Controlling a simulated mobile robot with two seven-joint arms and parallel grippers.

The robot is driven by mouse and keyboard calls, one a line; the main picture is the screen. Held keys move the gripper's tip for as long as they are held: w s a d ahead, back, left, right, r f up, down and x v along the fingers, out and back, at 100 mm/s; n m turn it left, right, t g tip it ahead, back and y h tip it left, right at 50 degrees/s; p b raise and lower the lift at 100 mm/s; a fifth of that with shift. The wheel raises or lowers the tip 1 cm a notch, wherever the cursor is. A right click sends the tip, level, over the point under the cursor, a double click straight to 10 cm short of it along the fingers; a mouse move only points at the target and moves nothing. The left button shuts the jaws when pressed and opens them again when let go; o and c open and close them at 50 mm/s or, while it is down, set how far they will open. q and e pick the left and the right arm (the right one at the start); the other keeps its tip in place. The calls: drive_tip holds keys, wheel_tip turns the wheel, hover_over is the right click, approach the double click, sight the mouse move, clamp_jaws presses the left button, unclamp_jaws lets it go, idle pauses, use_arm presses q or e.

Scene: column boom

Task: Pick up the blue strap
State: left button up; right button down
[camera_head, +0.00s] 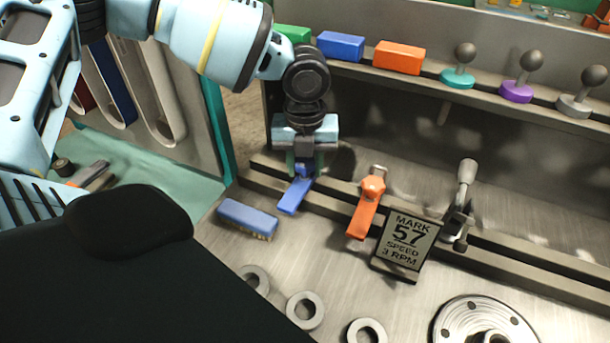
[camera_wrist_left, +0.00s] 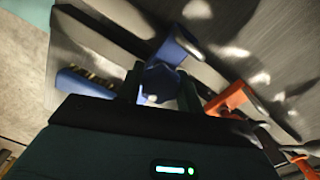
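The blue strap (camera_head: 295,195) lies over the front rail, its free end slanting down to the lower left and its knob end at the rail. My left gripper (camera_head: 304,168) points down over that knob end, with one finger on each side. In the left wrist view the blue strap (camera_wrist_left: 180,45) runs away from me, and its knob sits between the two fingers of the left gripper (camera_wrist_left: 161,88). The fingers stand apart and close beside the knob; firm contact does not show. My right gripper is in neither view.
An orange strap (camera_head: 366,208) lies on the rail to the right, near a sign (camera_head: 407,242) and a lever (camera_head: 465,185). A blue brush (camera_head: 247,217) lies at the left. Several metal rings (camera_head: 305,309) lie in front. Blocks and knobs line the upper ledge (camera_head: 430,83).

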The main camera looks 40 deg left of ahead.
use_arm(q)
drive_tip(key=c, duration=0.5)
drive_tip(key=shift+o, duration=0.2)
drive_tip(key=shift+r, duration=0.1)
wheel_tip(320, 180, up, 10)
